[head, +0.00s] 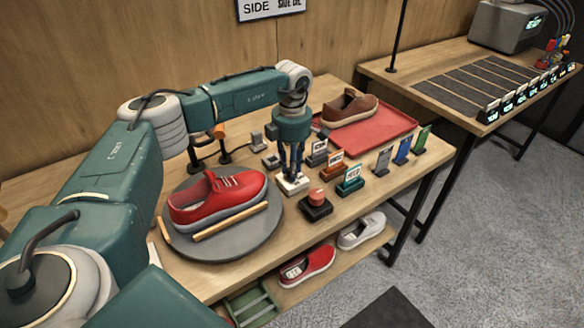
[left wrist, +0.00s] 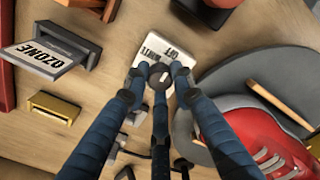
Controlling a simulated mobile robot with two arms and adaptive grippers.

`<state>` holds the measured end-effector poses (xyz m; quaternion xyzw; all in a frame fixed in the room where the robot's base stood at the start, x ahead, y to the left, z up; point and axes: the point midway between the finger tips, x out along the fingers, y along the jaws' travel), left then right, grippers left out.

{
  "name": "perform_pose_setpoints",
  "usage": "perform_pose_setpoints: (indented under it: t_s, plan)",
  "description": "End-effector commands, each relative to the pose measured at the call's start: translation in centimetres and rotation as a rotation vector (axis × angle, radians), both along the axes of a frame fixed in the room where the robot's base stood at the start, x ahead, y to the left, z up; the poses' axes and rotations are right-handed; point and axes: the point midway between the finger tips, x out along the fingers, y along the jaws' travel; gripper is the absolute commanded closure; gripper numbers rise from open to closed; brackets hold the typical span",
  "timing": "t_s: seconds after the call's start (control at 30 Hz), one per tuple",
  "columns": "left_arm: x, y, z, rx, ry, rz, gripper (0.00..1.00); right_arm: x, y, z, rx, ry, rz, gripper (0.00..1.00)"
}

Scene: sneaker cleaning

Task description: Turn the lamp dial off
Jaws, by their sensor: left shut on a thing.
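The lamp dial is a small dark knob (left wrist: 160,76) on a white plate (left wrist: 163,38), with lettering that appears to read "OFF" and "WHITE" in the left wrist view. In the head view the white plate (head: 292,186) sits on the workbench, right of the turntable. My left gripper (head: 292,174) points straight down over the plate. In the left wrist view its blue fingers (left wrist: 158,80) are closed around the knob. The fingers partly hide the knob and the plate's near part. My right gripper is not in view.
A red sneaker (head: 217,197) sits on a round grey turntable (head: 230,246) with wooden bars. A red button (head: 316,197) and several label cards (head: 349,179) stand close to the plate. A brown shoe (head: 349,106) lies on a red tray (head: 385,128) behind.

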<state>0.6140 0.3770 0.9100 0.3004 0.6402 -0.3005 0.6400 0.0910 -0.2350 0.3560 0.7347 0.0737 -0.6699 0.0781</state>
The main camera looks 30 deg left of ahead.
Motion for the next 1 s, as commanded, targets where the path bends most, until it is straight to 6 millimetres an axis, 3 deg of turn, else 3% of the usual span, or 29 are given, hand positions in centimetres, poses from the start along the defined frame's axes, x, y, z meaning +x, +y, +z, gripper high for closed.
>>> perform_pose_setpoints:
  t_s: [0.33,0.37,0.47,0.77,1.0]
  plan:
    - [0.1,0.1,0.1,0.001,-0.002,-0.003,1.00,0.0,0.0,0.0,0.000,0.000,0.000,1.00]
    - [0.1,0.1,0.1,0.001,-0.002,-0.003,0.74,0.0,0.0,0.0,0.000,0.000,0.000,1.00]
    - [0.0,0.1,0.1,0.001,-0.002,-0.003,0.57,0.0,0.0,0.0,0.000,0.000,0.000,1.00]
    - [0.0,0.0,0.2,0.001,-0.001,-0.002,0.57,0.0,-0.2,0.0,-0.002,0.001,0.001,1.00]
    - [0.2,0.0,3.5,-0.001,-0.006,-0.002,0.57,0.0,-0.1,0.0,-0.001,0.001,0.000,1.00]
